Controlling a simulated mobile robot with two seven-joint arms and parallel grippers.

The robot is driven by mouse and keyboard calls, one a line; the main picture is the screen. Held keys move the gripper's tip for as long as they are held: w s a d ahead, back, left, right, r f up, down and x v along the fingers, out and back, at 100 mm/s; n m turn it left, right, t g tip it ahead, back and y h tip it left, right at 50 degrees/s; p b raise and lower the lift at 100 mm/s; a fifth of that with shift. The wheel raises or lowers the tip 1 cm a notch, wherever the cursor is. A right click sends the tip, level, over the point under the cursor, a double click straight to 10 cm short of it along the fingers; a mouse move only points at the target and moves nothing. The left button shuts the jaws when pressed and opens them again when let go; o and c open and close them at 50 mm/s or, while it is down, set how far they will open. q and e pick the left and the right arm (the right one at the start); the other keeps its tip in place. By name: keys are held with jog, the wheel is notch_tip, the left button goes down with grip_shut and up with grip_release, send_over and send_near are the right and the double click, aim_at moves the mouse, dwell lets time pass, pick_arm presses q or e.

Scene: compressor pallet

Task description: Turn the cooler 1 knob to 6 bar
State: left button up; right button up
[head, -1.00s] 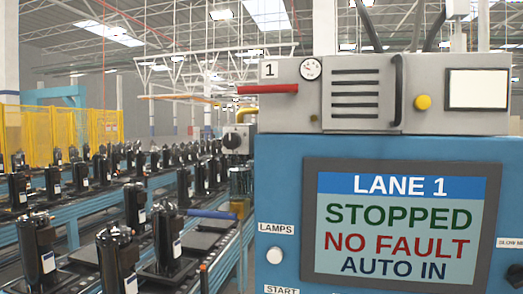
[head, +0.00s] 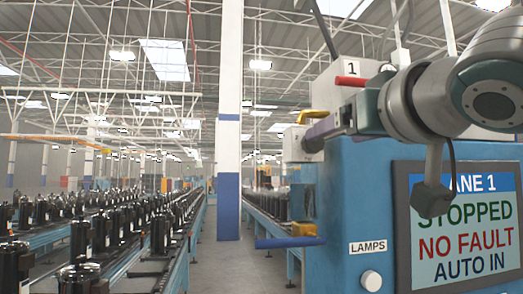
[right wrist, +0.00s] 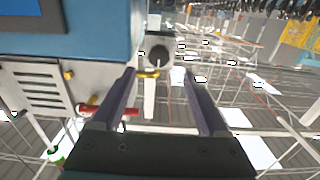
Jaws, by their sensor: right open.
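The black round knob (right wrist: 160,54) sits on a pale grey box and shows between my finger tips, farther off, in the right wrist view. In the head view the grey box (head: 294,146) is partly hidden behind my gripper, and I cannot make out the knob there. My right gripper (head: 313,138) is in front of the cabinet's left edge, pointing at the box. In the right wrist view my right gripper (right wrist: 159,66) has its two fingers wide apart with nothing between them. The knob's setting is not readable. My left gripper is not in view.
A red handle (head: 350,81) and a yellow pipe (head: 311,116) are close to my gripper. The blue cabinet (head: 340,200) carries a lane screen (head: 463,225) reading STOPPED, NO FAULT. My right arm covers the gauge area. Conveyors with black compressors (head: 82,240) stand left.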

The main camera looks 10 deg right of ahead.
aim_at(316, 143)
jog(key=w, duration=0.8)
jog(key=shift+w, duration=0.4)
jog(key=shift+c, duration=0.2)
grip_shut()
